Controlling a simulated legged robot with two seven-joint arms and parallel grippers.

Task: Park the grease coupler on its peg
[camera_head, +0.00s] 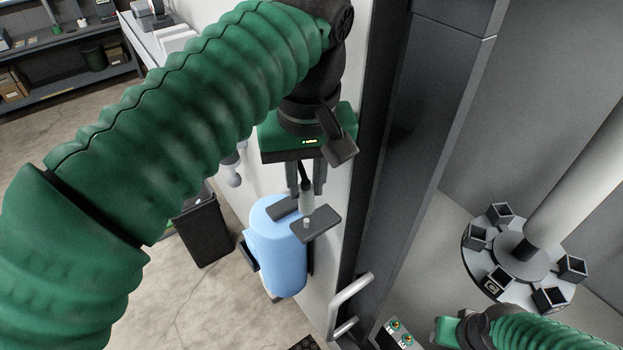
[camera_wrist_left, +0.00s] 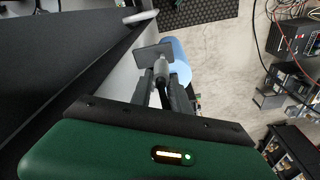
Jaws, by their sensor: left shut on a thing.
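The grease coupler (camera_head: 307,204) is a small light-grey cylinder with a black upper end. My left gripper (camera_head: 305,188) points down and is shut on it. In the left wrist view the coupler (camera_wrist_left: 161,68) sits between the two dark fingers (camera_wrist_left: 164,92). A flat dark-grey plate (camera_head: 318,226) lies close at the coupler's lower end, with a small pale stub (camera_head: 306,223) on it. The plate also shows in the left wrist view (camera_wrist_left: 150,53). I cannot tell whether the stub is the peg, or whether coupler and plate touch. My right gripper (camera_head: 447,331) shows only its green body; its fingers are hidden.
A blue cylinder (camera_head: 279,250) stands just below the coupler, beside the pale wall panel. A grey handle (camera_head: 347,306) sticks out lower right. A dark bin (camera_head: 203,230) stands on the floor at left. A round carousel with square sockets (camera_head: 484,266) is at right.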

